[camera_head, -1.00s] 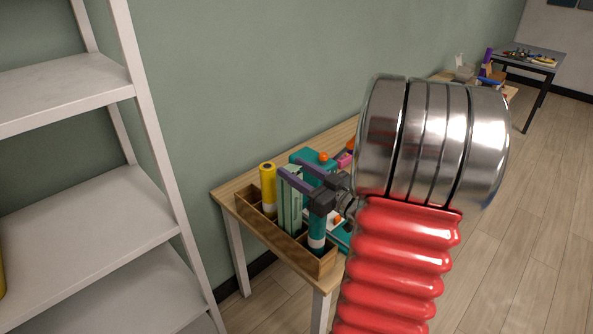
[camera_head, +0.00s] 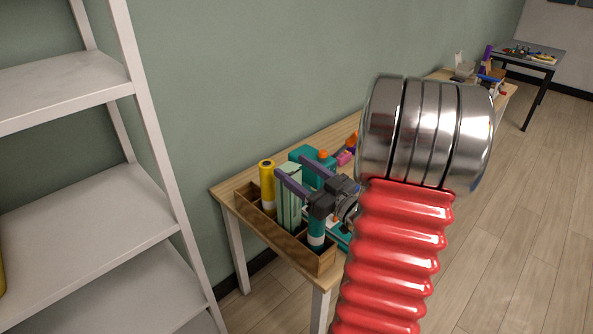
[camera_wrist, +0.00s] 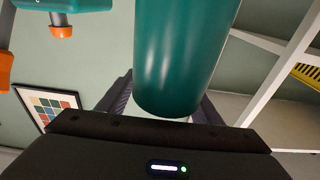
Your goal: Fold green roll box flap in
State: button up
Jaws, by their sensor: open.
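A pale green roll box (camera_head: 289,209) stands upright in the middle of a wooden holder (camera_head: 268,233) on the table. My gripper (camera_head: 292,166) is open, with its two purple fingers spread at the box's upper end, one on the near side and one on the far side. I cannot tell whether they touch it. The box's flap is not clear at this size. A teal roll (camera_head: 317,236) stands in the holder's near end, below my gripper. In the wrist view a teal cylinder (camera_wrist: 178,55) fills the middle and hides much of the space between the fingers (camera_wrist: 165,105).
A yellow roll (camera_head: 267,187) stands at the holder's far left end. A teal device with an orange knob (camera_head: 323,154) sits behind my gripper. A white shelf (camera_head: 100,200) stands to the left, with floor between. My arm hides the table's right part.

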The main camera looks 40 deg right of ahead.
jog(key=shift+s, duration=0.1)
jog(key=s+f, duration=0.1)
jog(key=s, duration=1.2)
jog(key=shift+s+d+f, duration=0.2)
jog(key=shift+s+f, duration=0.05)
jog(key=shift+f, duration=0.15)
